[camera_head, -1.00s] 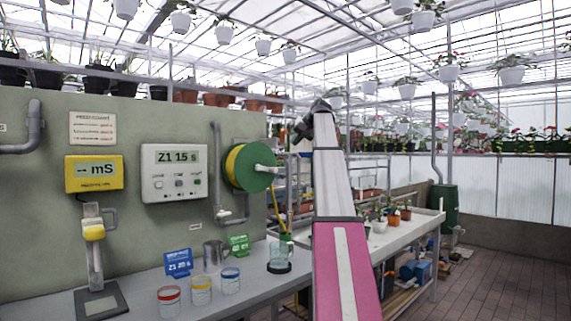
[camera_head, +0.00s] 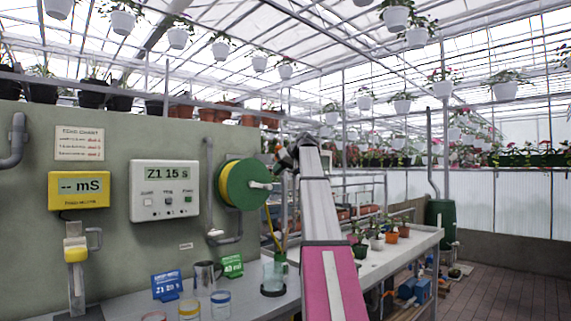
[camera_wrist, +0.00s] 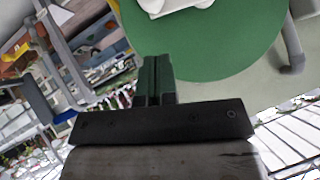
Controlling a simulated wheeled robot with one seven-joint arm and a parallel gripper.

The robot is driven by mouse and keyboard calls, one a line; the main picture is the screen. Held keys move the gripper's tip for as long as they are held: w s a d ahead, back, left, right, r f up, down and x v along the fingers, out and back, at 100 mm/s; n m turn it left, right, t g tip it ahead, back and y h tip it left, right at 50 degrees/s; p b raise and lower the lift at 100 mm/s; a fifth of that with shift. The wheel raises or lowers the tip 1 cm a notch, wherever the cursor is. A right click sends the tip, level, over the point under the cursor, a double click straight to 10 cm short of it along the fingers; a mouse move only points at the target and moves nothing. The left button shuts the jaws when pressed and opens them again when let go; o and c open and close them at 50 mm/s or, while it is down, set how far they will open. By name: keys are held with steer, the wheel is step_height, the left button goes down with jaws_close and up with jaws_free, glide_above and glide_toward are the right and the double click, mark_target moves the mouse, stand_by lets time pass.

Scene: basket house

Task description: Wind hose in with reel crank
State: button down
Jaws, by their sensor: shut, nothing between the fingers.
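The hose reel (camera_head: 243,187) is a green disc with yellow hose wound behind it, mounted on the grey-green wall. Its white crank (camera_head: 261,185) sticks out from the disc's face toward the right. A yellow length of hose (camera_head: 271,229) hangs below the reel. My gripper (camera_wrist: 157,64) is shut and empty, its dark fingertips at the edge of the green disc (camera_wrist: 215,45) in the wrist view. Part of the white crank (camera_wrist: 178,6) shows at the top of that view, beyond the fingertips. In the head view my wrist is just right of the reel; the fingertips are hard to make out.
The bench (camera_head: 240,304) below holds a metal mug (camera_head: 206,277), a glass jug (camera_head: 273,278), small jars and a blue sign (camera_head: 167,286). A grey pipe (camera_head: 210,190) runs beside the reel. Potted plants stand on the bench at right. Open paved floor (camera_head: 495,290) lies at far right.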

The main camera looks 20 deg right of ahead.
mark_target(261, 186)
steer(key=shift+w+a+f, duration=0.1)
steer(key=shift+a+f, duration=0.2)
steer(key=shift+f, duration=0.45)
steer(key=shift+a+f, duration=0.3)
steer(key=shift+f, duration=0.4)
steer(key=shift+w+a+f, duration=0.1)
steer(key=shift+a+f, duration=0.2)
steer(key=shift+f, duration=0.45)
steer(key=shift+d+f+m+y, duration=0.1)
steer(key=shift+f+m+y, duration=0.2)
step_height(261, 186, down, 7)
steer(key=a+m+y, duration=0.1)
steer(key=m+y, duration=0.4)
steer(key=y, duration=0.2)
steer(key=shift+s+a+m+g+y, duration=0.3)
steer(key=shift+s+a+m, duration=0.1)
steer(key=shift+a+f, duration=0.1)
steer(key=shift+f, duration=0.1)
